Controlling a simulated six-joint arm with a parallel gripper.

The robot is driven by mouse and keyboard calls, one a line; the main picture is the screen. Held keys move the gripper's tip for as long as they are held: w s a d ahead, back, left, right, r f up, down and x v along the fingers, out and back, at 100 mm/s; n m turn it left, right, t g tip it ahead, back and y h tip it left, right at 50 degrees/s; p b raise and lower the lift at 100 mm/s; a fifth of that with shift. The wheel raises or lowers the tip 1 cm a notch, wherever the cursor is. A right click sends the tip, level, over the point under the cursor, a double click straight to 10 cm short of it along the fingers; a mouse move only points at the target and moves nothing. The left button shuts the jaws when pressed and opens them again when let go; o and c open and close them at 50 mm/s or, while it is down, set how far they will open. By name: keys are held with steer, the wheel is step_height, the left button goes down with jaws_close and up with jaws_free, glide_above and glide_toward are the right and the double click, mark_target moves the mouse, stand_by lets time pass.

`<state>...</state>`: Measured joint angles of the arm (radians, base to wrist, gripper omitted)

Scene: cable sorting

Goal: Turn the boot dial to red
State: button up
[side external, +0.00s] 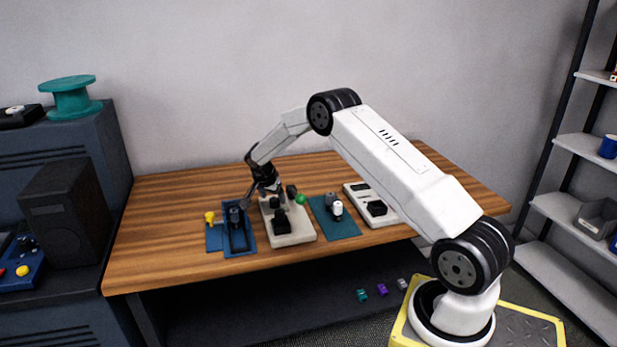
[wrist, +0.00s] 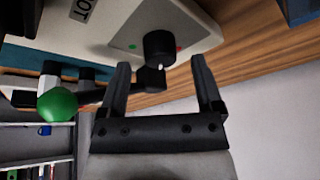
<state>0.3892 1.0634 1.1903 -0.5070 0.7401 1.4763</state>
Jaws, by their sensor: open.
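The boot dial is a black round knob (wrist: 159,46) on a cream box (wrist: 207,35) in the wrist view. A green dot (wrist: 132,47) is left of the knob and a red mark (wrist: 179,48) is at its right. A small white mark (wrist: 161,66) shows at the knob's lower edge, between the two colours. My gripper (wrist: 160,62) is open, with one finger on each side below the knob and nothing held. Whether it touches the knob is unclear. In the side external view my gripper (side external: 267,188) is over the back of the cream box (side external: 298,236).
A green ball (wrist: 57,105) on a black lever sticks out beside the box, left of my gripper; the ball also shows in the side view (side external: 300,199). A blue fixture (side external: 240,247) and teal plate (side external: 347,229) flank the box. The wooden table's (side external: 160,225) left part is clear.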

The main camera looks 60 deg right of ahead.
steer(key=shift+x, duration=1.05)
jaws_close()
steer(key=shift+n, duration=0.3)
steer(key=shift+s+n+t+y, duration=0.15)
steer(key=shift+n+t, duration=0.25)
steer(key=shift+n, duration=0.6)
steer(key=shift+w+n+t+y, duration=0.15)
steer(key=shift+n+t, duration=0.25)
steer(key=shift+n, duration=0.6)
steer(key=shift+s, duration=0.1)
jaws_free()
